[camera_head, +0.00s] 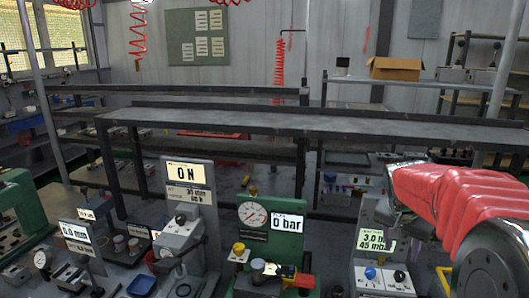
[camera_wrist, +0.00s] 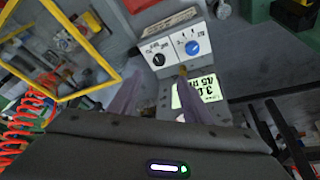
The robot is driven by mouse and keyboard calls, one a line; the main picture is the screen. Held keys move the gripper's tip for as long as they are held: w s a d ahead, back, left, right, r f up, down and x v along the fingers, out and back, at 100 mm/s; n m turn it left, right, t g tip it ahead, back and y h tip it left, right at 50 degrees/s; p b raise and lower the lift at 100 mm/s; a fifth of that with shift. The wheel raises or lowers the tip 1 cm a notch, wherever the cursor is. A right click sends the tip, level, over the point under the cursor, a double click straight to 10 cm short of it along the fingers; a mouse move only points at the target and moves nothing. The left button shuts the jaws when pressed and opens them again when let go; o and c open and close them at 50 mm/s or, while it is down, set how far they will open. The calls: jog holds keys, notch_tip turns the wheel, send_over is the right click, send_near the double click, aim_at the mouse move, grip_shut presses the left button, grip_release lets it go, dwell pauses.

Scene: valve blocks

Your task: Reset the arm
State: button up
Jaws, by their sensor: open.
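My arm in its red sleeve (camera_head: 450,205) reaches in from the right in the head view, above and beside the right-hand valve block. My gripper (camera_wrist: 160,74) shows in the wrist view with its two fingers apart and nothing visible between them. Beyond the fingers is the block's white panel with a black knob (camera_wrist: 157,60) and a blue knob (camera_wrist: 192,48). The lit display (camera_wrist: 198,92) is partly covered by a finger. In the head view the same block has a blue knob (camera_head: 370,273) and a display (camera_head: 376,240). The fingertips are hard to make out there.
Gauge block (camera_head: 270,222) reading 0 bar and a unit reading 0 N (camera_head: 188,180) stand to the left. A long grey bench (camera_head: 300,122) runs behind. A yellow frame (camera_wrist: 88,45) and a red coiled hose (camera_wrist: 25,125) show at left in the wrist view.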

jog(key=s+a+r+n+t+y, duration=0.1)
jog(key=s+a+n+t+y, duration=0.2)
jog(key=s+a+n, duration=0.6)
jog(key=s+a, duration=1.3)
jog(key=s, duration=0.1)
jog(key=shift+s+a+r+n+y, duration=0.15)
jog(key=shift+a+r+n+y, duration=0.15)
jog(key=shift+a, duration=0.1)
jog(key=shift+c, duration=0.6)
